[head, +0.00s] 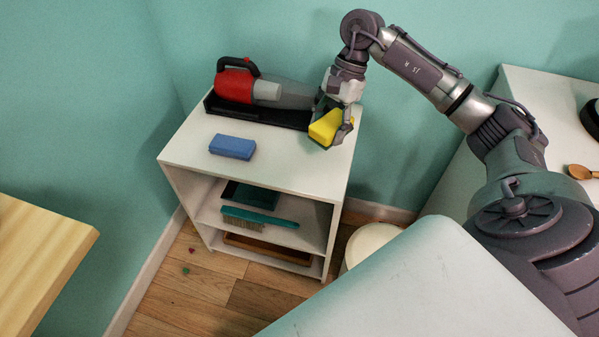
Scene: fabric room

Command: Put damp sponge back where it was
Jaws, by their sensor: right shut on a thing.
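A yellow sponge (325,128) is held in my right gripper (335,133) over the right part of the white shelf unit's top (275,165). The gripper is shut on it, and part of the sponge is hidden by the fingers. The sponge looks tilted; I cannot tell whether it touches the top. A blue sponge-like block (232,147) lies flat on the left front of the same top. I cannot tell by sight which of them is damp. My left gripper is out of view.
A red and grey handheld vacuum (236,84) lies in a black tray (262,113) at the back of the top. Lower shelves hold a teal brush (258,217) and dustpan (250,194). A wooden table (40,255) is at left. Small bits (187,270) lie on the floor.

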